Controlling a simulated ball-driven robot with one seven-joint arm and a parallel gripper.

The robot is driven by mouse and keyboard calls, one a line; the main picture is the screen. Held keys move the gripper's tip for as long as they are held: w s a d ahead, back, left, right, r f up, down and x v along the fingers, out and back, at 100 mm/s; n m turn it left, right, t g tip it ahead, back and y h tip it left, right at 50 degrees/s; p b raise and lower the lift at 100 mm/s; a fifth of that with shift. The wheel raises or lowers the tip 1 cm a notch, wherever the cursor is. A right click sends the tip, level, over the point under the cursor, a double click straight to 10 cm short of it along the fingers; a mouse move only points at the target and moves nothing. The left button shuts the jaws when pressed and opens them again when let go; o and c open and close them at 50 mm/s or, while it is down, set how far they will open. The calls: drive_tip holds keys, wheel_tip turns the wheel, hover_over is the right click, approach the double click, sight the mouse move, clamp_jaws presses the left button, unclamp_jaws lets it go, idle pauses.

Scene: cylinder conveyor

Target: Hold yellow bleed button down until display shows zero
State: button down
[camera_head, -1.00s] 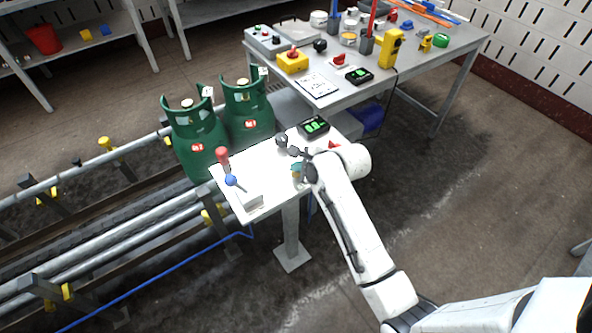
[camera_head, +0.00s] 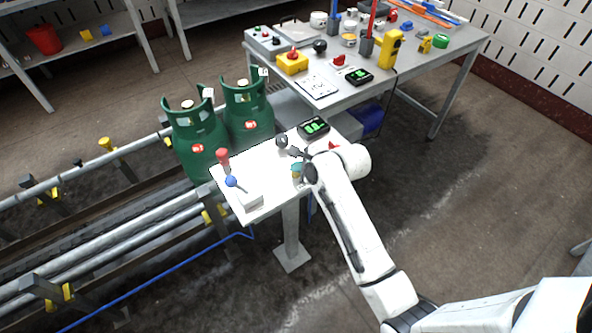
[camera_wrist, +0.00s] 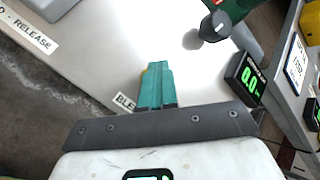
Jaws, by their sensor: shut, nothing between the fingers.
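My gripper (camera_wrist: 155,86) has teal fingers, shut together with nothing between them, pointing down at the white panel top (camera_wrist: 110,60). In the head view my gripper (camera_head: 297,168) is over the panel's near right part. A sliver of the yellow bleed button (camera_wrist: 145,74) shows at the left edge of the fingertips, which hide the rest. The fingertips appear to be on it, but contact is hard to confirm. A partly covered label beginning "BLE" lies beside the fingers. The black display (camera_wrist: 249,80) shows green digits reading 0.0; it also stands at the panel's back right (camera_head: 313,128).
The panel carries a red-knobbed lever (camera_head: 223,156), a blue-knobbed lever (camera_head: 231,181) and a dark round knob (camera_head: 282,141). Two green gas cylinders (camera_head: 197,140) stand behind it on the conveyor. A cluttered grey table (camera_head: 400,85) is at the back right.

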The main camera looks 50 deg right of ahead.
sight(298, 175)
drive_tip(key=shift+r+p, duration=0.7)
wheel_tip(298, 175, up, 5)
drive_tip(key=p, duration=0.5)
drive_tip(key=shift+p, duration=0.35)
drive_tip(key=s+a+n+g, duration=0.2)
drive_tip(key=s+a+n, duration=0.3)
drive_tip(key=s+n, duration=0.3)
drive_tip(key=s+a+f+n+g+b, duration=0.1)
drive_tip(key=s+a+n+g, duration=0.2)
drive_tip(key=s+n, duration=0.6)
drive_tip(key=s+a+n+g, duration=0.3)
drive_tip(key=s+a+n, duration=0.3)
drive_tip(key=s+n, duration=0.2)
drive_tip(key=shift+s+a+f+n, duration=0.2)
drive_tip(key=shift+a+f+n, duration=0.2)
drive_tip(key=shift+n, duration=0.7)
